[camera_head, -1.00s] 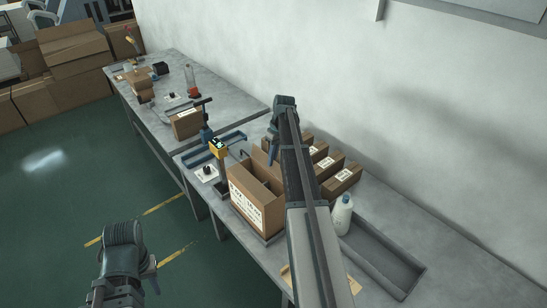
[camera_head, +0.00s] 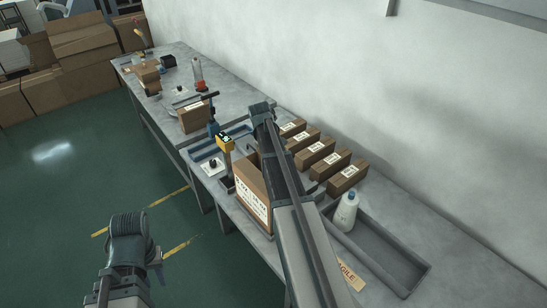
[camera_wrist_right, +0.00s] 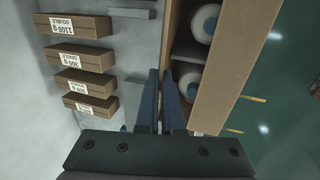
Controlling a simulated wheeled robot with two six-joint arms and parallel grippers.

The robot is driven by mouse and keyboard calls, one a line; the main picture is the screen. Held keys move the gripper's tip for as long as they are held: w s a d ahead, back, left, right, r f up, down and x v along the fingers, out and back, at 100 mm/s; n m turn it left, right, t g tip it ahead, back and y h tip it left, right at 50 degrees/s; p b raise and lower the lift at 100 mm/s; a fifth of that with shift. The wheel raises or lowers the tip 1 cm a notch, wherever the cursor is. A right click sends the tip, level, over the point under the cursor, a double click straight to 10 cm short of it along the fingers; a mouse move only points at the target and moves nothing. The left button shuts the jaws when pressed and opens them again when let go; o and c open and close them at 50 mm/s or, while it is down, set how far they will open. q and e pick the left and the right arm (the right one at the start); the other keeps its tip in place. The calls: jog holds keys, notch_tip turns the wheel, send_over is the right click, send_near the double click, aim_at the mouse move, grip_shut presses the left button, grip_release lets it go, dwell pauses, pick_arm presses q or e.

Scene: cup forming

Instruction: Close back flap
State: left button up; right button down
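The open cardboard box (camera_head: 251,184) stands on the bench, largely covered by my right arm in the head view.
Several small labelled cartons (camera_head: 330,166) line the bench behind the box. A white bottle (camera_head: 346,211) stands at the grey tray (camera_head: 400,268) to the right. The floor left of the bench is clear.

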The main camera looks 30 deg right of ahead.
jog(key=shift+s, duration=0.1)
jog(key=c, duration=1)
grip_release()
jog(key=shift+c, duration=0.2)
jog(key=p+v, duration=1.3)
jog(key=shift+r, duration=0.35)
jog(key=shift+a, duration=0.15)
